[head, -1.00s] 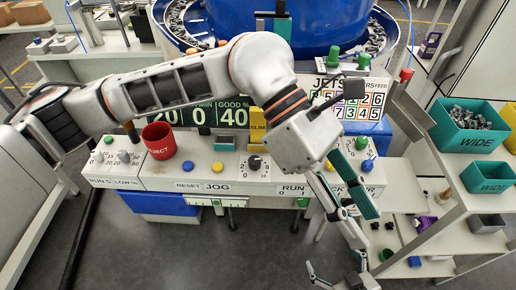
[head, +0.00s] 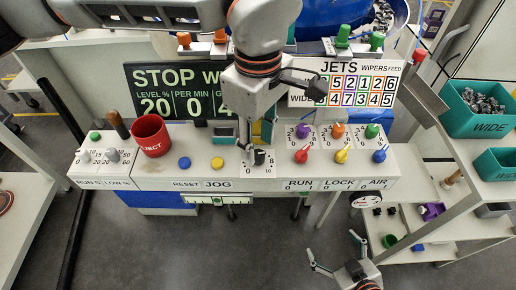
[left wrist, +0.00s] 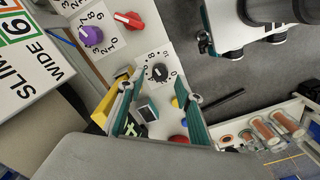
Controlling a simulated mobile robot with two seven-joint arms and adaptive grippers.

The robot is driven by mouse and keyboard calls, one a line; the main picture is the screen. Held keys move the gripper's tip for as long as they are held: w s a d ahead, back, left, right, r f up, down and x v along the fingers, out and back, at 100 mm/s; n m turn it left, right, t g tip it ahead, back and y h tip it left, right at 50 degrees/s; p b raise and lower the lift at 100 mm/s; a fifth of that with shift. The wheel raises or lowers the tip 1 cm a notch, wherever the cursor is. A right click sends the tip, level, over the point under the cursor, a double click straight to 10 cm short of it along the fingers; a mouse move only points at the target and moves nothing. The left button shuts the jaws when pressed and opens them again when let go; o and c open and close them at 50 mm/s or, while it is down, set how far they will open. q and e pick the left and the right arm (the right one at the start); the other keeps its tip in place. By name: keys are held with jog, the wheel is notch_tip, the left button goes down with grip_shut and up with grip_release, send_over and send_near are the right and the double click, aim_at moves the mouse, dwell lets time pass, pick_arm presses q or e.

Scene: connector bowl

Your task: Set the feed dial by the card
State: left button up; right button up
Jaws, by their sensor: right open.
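A black dial (head: 258,158) with a number scale up to 10 sits on the white panel, right of the yellow button; in the left wrist view the black dial (left wrist: 160,73) lies just past the fingertips. I cannot read its setting. The card (head: 345,82) stands behind the panel, headed JETS, WIPERS and FEED, with rows of coloured digits; part of it shows in the left wrist view (left wrist: 28,72). My left gripper (head: 246,148) points down at the black dial, with its teal fingers (left wrist: 160,95) apart and nothing between them. My right gripper (head: 335,253) is open and empty, low in front.
Purple, orange and green dials (head: 338,131) stand right of the black dial, above red, yellow and blue switches (head: 341,156). A red REJECT cup (head: 151,136) stands left. A STOP display (head: 175,90) stands behind. Teal WIDE bins (head: 470,118) are at right.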

aim_at(258, 154)
pick_arm(q)
jog(key=shift+f, duration=1.65)
grip_shut()
